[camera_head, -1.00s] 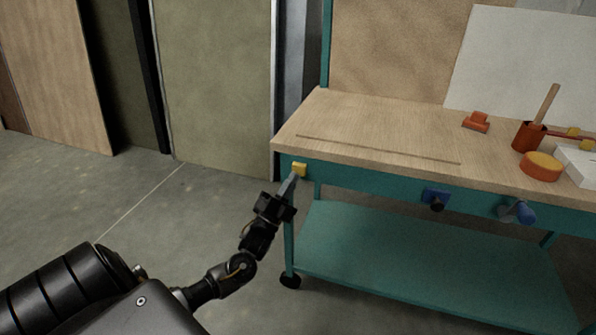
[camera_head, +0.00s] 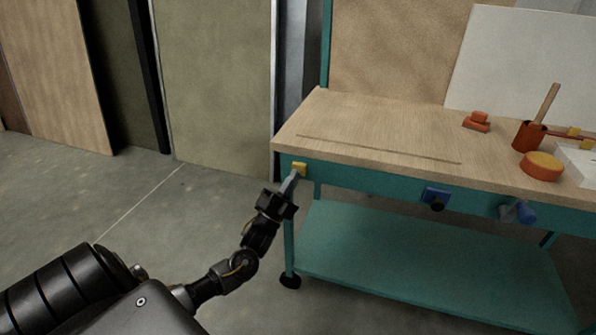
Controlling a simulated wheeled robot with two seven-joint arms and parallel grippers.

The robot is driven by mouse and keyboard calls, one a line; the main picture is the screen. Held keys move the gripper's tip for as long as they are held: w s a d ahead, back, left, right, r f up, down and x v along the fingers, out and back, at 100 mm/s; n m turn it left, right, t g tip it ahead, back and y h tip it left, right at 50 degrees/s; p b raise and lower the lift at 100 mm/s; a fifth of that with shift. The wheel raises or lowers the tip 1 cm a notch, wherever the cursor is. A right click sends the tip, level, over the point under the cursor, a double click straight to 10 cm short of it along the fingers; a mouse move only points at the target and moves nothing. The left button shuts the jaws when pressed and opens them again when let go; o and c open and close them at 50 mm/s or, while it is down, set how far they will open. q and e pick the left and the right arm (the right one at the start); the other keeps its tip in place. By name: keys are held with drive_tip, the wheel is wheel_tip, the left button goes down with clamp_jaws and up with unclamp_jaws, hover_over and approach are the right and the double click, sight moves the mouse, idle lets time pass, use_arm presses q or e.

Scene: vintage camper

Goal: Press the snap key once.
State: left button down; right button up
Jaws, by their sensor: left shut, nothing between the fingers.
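A small yellow block (camera_head: 299,168), which looks like the snap key, sits on the teal front rail of the workbench, near its left corner. My left gripper (camera_head: 294,177) is shut and empty, with its fingertips pointing up at the yellow block from just below and in front. The tips overlap the block's lower edge in the picture; I cannot tell whether they touch it or whether it is pushed in. My right gripper is not in view.
The workbench has a wooden top (camera_head: 380,130) and a teal lower shelf (camera_head: 420,265). A blue box with a black knob (camera_head: 436,198) and a blue-grey fitting (camera_head: 518,212) stick out of the front rail. Orange items and a mallet stand at the right. Floor left of the bench is clear.

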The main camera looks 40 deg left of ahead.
use_arm(q)
drive_tip(key=shift+w+a, duration=0.15)
drive_tip(key=shift+w, duration=0.25)
idle(0.3)
drive_tip(key=shift+s, duration=0.1)
drive_tip(key=shift+s+d+p, duration=0.3)
drive_tip(key=shift+s+p, duration=0.15)
drive_tip(key=shift+s, duration=0.35)
drive_tip(key=s+p, duration=0.1)
drive_tip(key=s+d, duration=0.1)
drive_tip(key=s, duration=0.1)
drive_tip(key=s+p, duration=0.1)
drive_tip(key=shift+s+d+p, duration=0.35)
idle(0.8)
